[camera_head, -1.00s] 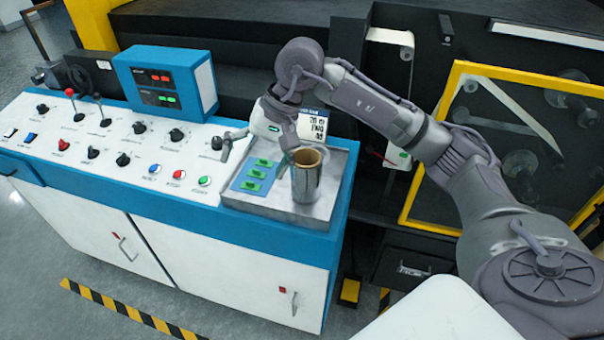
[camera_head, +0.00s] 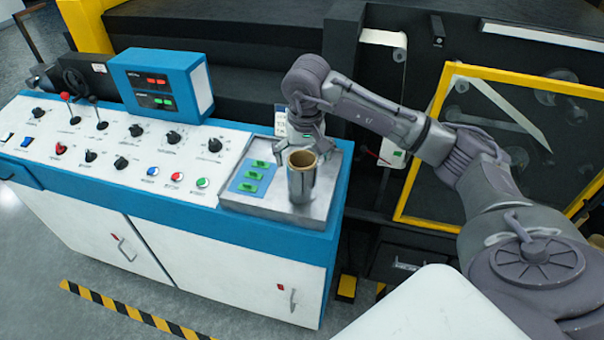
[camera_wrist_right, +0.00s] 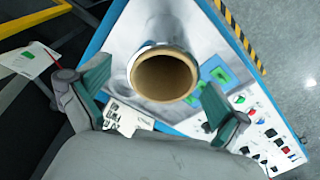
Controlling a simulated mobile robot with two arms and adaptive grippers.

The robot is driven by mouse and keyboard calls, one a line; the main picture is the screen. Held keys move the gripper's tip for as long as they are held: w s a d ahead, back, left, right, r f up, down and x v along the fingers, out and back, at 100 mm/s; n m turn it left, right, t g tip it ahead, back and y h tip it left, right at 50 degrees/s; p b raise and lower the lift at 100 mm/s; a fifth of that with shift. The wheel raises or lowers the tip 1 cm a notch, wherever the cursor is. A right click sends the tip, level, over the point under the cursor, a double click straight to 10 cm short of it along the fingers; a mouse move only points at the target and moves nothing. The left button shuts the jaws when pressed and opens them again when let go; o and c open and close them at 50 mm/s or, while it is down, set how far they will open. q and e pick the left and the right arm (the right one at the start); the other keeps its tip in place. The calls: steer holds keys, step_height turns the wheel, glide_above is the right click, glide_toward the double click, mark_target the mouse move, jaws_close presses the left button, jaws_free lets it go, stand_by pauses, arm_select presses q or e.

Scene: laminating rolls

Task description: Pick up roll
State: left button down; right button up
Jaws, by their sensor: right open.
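The silver roll (camera_head: 301,180) with a brown cardboard core stands upright on the metal tray (camera_head: 320,208) at the right end of the control console. In the right wrist view the roll (camera_wrist_right: 163,76) shows its hollow core end, between and beyond the fingertips. My right gripper (camera_head: 300,150) is just behind the roll in the head view. In the wrist view its two fingers (camera_wrist_right: 155,88) are spread wide, with a gap on each side of the roll. I cannot tell whether either finger touches it. My left gripper is not in view.
The console (camera_head: 110,180) has levers, knobs and buttons left of the tray. A blue display box (camera_head: 162,82) stands at its back. Green switches on a blue plate (camera_head: 250,178) sit beside the roll. A yellow-framed panel (camera_head: 430,120) is at the right.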

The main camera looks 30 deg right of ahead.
steer(key=f, duration=0.1)
steer(key=f+p, duration=0.2)
steer(key=shift+w+a+f, duration=0.1)
steer(key=shift+w+f, duration=0.15)
steer(key=shift+f, duration=0.5)
steer(key=shift+c, duration=0.2)
steer(key=c, duration=1.3)
steer(key=shift+w+r, duration=0.1)
